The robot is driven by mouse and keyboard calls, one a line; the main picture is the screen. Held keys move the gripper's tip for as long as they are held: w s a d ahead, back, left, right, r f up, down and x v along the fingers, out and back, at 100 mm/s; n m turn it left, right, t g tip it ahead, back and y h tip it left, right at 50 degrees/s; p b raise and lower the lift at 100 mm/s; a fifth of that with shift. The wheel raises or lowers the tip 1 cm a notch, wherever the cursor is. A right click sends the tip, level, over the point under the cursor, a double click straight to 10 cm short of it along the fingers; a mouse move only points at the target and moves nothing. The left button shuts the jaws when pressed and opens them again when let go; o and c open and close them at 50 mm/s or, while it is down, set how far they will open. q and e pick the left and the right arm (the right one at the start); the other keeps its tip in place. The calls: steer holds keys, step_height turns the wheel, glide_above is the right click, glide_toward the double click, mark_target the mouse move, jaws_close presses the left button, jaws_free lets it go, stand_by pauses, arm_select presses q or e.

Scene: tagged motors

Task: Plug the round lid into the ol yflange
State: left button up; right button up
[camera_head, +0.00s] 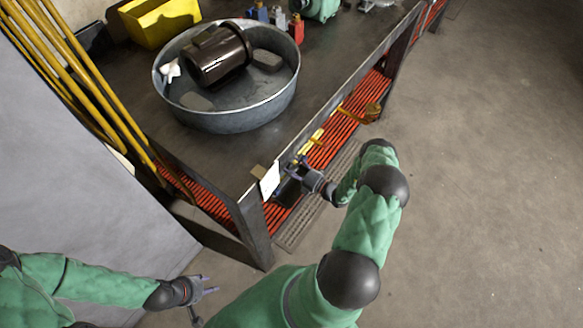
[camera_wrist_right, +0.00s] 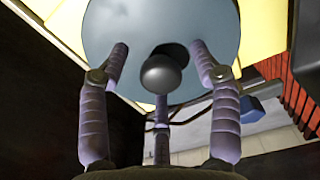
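A pale blue-grey round disc with a dark ball knob, which looks like the round lid (camera_wrist_right: 200,22), fills the top middle of the right wrist view. My right gripper (camera_wrist_right: 162,70) has its fingers spread around the knob, with visible gaps beside it; the fingertips overlap the disc, and contact is unclear. In the head view my right gripper (camera_head: 297,172) is at the table's front edge, beside a white card (camera_head: 269,181). My left gripper (camera_head: 207,284) is open and empty, low and away from the table. I cannot identify the flange.
A metal tub (camera_head: 235,120) on the dark table (camera_head: 330,60) holds a dark brown motor (camera_head: 218,55). Yellow poles (camera_head: 85,80) lean at left. Floor at right is clear.

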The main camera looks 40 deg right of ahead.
steer(key=shift+s+f, duration=0.1)
steer(key=v, duration=1.2)
stand_by(0.4)
